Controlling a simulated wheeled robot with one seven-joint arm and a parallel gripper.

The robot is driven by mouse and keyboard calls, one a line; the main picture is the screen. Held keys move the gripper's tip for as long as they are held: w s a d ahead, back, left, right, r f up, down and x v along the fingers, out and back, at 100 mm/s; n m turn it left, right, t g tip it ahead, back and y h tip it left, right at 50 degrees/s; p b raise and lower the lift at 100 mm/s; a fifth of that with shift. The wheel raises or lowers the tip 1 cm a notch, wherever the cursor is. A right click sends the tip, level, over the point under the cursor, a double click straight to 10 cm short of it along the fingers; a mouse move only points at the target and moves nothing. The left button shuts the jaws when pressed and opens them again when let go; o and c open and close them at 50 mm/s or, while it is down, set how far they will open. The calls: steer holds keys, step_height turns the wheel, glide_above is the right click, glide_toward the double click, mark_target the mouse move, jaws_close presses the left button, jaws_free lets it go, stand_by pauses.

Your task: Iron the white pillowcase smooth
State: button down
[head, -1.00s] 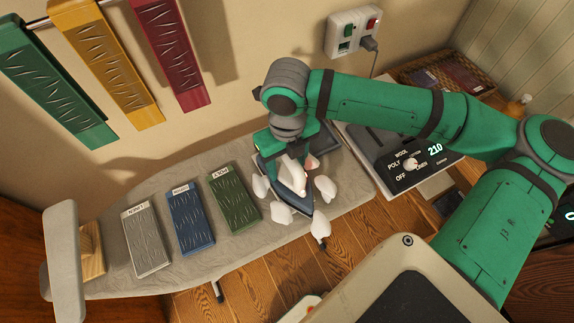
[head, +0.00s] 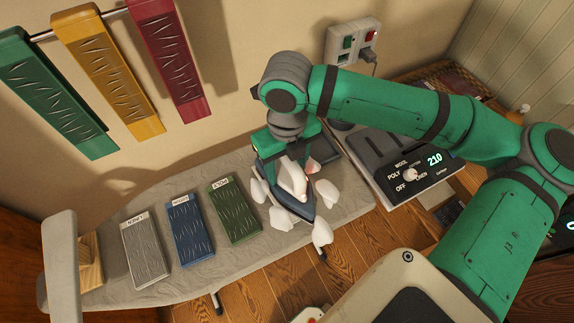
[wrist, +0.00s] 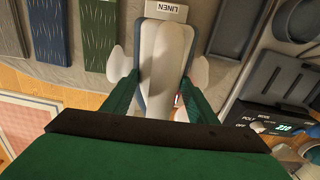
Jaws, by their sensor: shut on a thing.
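My gripper (head: 291,160) is shut on the iron (head: 290,184), which has a white top and a dark blue sole and sits low over the right part of the ironing board (head: 150,283). It also shows between my green fingers in the wrist view (wrist: 162,60). The white pillowcase cannot be made out; the iron and my gripper cover that spot. Several white puffs, apparently steam, surround the iron.
Grey, blue (head: 189,228) and green (head: 233,209) creased cloths lie on the board left of the iron. A control panel (head: 428,180) at right reads 210, with a knob (head: 409,174). Green, yellow and red cloths (head: 167,58) hang on the wall. A wall outlet (head: 352,42) is behind.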

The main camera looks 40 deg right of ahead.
steer(key=shift+w+d+f, duration=0.1)
steer(key=shift+w+f, duration=0.25)
steer(key=shift+f, duration=0.45)
steer(key=shift+w+d+f, duration=0.1)
steer(key=shift+w+f, duration=0.3)
steer(key=shift+f, duration=0.4)
steer(key=shift+w+f, duration=0.35)
steer(key=shift+f, duration=0.45)
steer(key=shift+w+f, duration=0.15)
steer(key=shift+f, duration=0.35)
stand_by(1.3)
steer(key=shift+r, duration=3)
steer(key=shift+s, duration=0.25)
